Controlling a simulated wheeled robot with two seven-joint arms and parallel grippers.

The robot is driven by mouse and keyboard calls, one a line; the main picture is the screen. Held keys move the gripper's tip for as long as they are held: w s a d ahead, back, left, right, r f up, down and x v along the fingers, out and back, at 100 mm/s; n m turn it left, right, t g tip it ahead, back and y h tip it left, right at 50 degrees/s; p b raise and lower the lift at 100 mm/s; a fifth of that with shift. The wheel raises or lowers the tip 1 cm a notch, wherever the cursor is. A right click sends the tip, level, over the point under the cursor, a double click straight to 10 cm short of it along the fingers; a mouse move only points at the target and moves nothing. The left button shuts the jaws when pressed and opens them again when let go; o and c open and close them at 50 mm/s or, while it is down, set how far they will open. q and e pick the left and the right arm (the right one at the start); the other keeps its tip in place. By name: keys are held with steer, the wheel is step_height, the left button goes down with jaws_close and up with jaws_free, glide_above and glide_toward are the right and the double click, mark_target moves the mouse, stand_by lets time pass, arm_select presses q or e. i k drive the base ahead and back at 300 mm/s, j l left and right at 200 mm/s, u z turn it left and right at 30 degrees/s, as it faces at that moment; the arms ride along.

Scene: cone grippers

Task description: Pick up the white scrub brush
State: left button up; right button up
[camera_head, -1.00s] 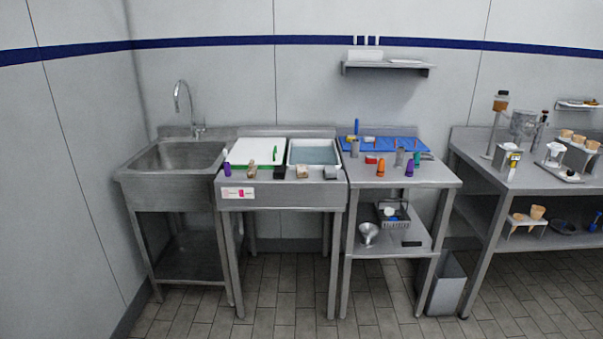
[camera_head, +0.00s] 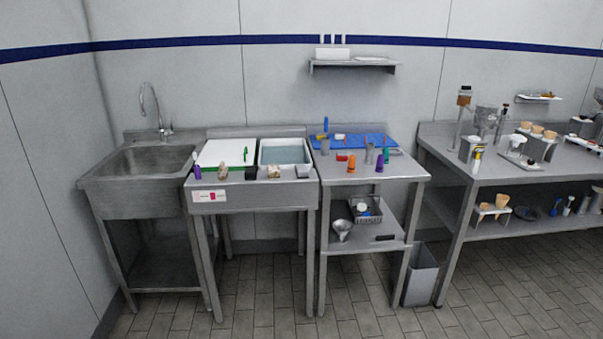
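I cannot make out the white scrub brush for certain at this distance. A small white item (camera_head: 339,137) lies on the blue mat at the back of the middle table. A white round item (camera_head: 362,207) sits in the wire basket on that table's lower shelf. A small white-topped, upright item (camera_head: 568,205) stands on the right table's lower shelf. Any of these could be it, but their shapes are too small to tell. Neither of my grippers is in view.
A steel sink (camera_head: 140,165) stands at the left. A counter beside it holds a water basin (camera_head: 285,152). The middle table (camera_head: 345,172) carries small coloured items, and a funnel (camera_head: 342,229) sits below. A grey bin (camera_head: 421,275) stands by the right table (camera_head: 510,172). The tiled floor (camera_head: 275,305) in front is clear.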

mark_target(222, 172)
steer(key=i+l, duration=0.1)
steer(key=i, duration=0.35)
steer(key=i+l, duration=0.15)
steer(key=i, duration=0.25)
